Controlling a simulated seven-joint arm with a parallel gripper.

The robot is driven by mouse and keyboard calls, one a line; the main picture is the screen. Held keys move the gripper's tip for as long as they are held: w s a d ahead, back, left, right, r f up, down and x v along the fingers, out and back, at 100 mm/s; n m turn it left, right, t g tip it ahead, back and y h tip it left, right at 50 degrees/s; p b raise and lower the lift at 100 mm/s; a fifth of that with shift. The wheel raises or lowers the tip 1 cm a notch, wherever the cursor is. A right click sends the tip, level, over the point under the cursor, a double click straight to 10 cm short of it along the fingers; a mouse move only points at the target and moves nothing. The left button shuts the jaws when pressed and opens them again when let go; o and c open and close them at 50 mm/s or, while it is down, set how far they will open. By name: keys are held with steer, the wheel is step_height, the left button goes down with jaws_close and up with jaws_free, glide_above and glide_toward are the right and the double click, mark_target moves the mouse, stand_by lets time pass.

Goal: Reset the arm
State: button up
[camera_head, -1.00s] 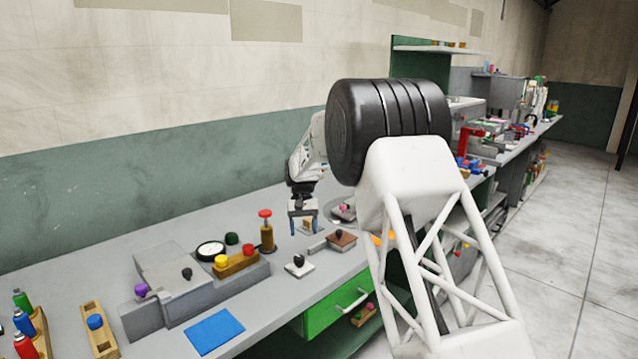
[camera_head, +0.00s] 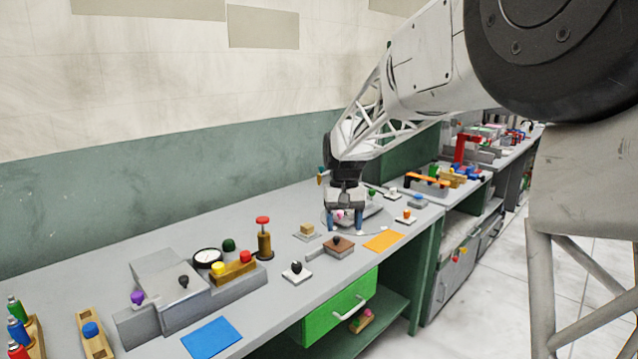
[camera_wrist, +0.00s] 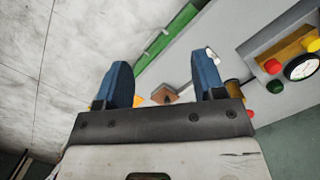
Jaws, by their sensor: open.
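My gripper (camera_head: 345,217) points down above the grey workbench, over a grey round plate (camera_head: 372,211) with a pink-knobbed piece partly hidden between and behind the fingers. In the wrist view its two blue fingers (camera_wrist: 163,85) stand wide apart with nothing between them. My white arm reaches in from the upper right in the head view. Whether the fingertips touch the plate cannot be told.
A grey press (camera_head: 165,285) with a gauge, a red-topped brass post (camera_head: 264,240), a brown block (camera_head: 338,246), blue (camera_head: 212,337) and orange (camera_head: 383,241) mats lie on the bench. A green drawer (camera_head: 340,305) is below. Bare bench lies behind the press.

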steer(key=s+d+r+t, duration=0.15)
steer(key=s+d, duration=0.25)
steer(key=s, duration=0.7)
steer(key=s+d+r+t, duration=0.15)
steer(key=s+d, duration=0.25)
steer(key=s, duration=0.7)
steer(key=s+d+f, duration=0.2)
steer(key=s, duration=0.7)
steer(key=s+d+f+m+t, duration=0.1)
steer(key=s+d+f, duration=0.1)
steer(key=s, duration=0.8)
steer(key=shift+s+d+f, duration=0.15)
steer(key=shift+s+f, duration=0.15)
steer(key=shift+f, duration=0.4)
